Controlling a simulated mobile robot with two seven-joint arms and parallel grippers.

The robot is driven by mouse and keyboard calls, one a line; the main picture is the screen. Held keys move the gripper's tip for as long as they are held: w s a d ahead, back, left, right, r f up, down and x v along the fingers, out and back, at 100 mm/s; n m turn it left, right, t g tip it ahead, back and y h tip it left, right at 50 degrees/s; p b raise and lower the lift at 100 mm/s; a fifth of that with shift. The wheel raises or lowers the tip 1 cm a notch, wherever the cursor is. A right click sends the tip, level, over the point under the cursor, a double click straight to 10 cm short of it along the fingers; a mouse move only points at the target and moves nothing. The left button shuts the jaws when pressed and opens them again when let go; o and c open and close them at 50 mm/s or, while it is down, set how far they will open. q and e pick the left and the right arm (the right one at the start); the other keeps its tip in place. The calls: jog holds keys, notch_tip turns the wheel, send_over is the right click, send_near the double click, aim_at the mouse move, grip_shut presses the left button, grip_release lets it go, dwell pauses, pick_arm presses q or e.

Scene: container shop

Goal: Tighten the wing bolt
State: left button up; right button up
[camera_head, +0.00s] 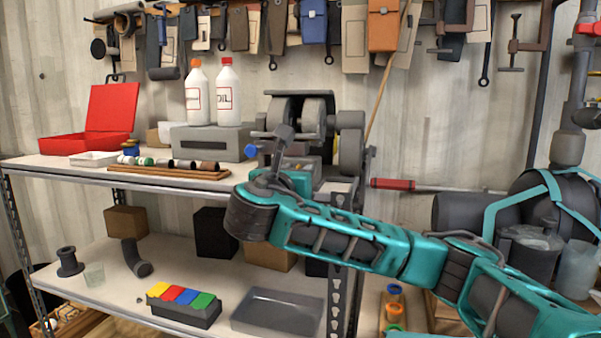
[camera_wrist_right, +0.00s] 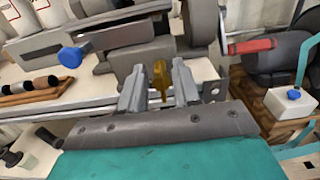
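The wing bolt (camera_wrist_right: 161,80) shows in the right wrist view as an upright brass-yellow piece in front of the grey bench machine (camera_wrist_right: 140,40). My right gripper (camera_wrist_right: 160,92) has one finger on each side of it, with a narrow gap visible on both sides. The gripper is open around the bolt; contact cannot be made out. In the head view my right arm reaches in from the right to the machine (camera_head: 350,150), and I cannot make out the bolt there. My left gripper is not in view.
A blue knob (camera_head: 250,151) sticks out left of the gripper. The shelf top also holds two oil bottles (camera_head: 229,95), a red case (camera_head: 105,115) and a wooden tray (camera_head: 170,172). A red-handled bar (camera_head: 393,184) is right of the machine.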

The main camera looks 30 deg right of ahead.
jog(key=shift+x, duration=1.5)
grip_shut()
